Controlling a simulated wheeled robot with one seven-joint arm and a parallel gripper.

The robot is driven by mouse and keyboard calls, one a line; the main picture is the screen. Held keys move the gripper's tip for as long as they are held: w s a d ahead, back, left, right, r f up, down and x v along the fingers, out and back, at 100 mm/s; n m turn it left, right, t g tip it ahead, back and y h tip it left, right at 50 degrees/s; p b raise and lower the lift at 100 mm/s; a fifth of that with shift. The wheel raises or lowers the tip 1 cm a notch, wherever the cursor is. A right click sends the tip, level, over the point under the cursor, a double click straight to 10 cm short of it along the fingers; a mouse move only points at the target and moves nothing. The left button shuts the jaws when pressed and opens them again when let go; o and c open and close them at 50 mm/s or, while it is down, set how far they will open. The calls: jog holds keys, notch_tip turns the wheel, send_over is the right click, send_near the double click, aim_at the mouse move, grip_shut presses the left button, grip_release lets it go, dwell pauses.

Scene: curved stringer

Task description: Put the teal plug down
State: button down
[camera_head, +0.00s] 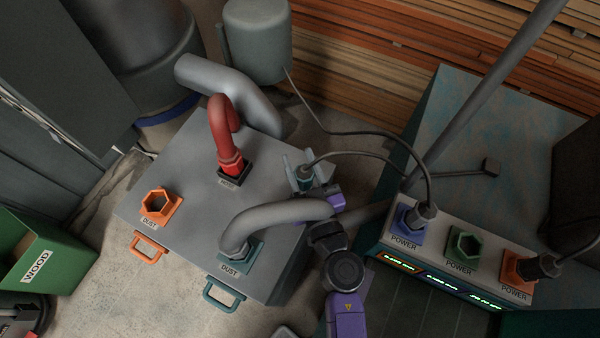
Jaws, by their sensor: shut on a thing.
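The teal plug (306,171) is between the fingers of my gripper (303,178), above the right edge of the grey box. My gripper is shut on it. A dark cable runs from the plug to the right, toward the power cabinet. My purple and dark wrist partly hides the box edge below the gripper. I cannot tell how high the plug is above the surface.
The grey box (180,180) carries a red hose (222,125), a grey hose (275,215) and an open orange port (160,205). The power cabinet has blue (403,225), green (465,244) and orange (513,268) sockets; green is empty. A green bin (40,255) stands left.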

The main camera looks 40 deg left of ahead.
jog(key=shift+f+b, duration=1.65)
jog(key=shift+f, duration=0.5)
jog(key=shift+f, duration=0.15)
jog(key=c, duration=0.9)
grip_release()
jog(key=shift+o, duration=0.2)
jog(key=shift+s+d, duration=0.1)
jog(key=shift+d, duration=0.05)
jog(key=v, duration=1.1)
jog(key=shift+s+d, duration=0.25)
jog(key=shift+d, duration=0.05)
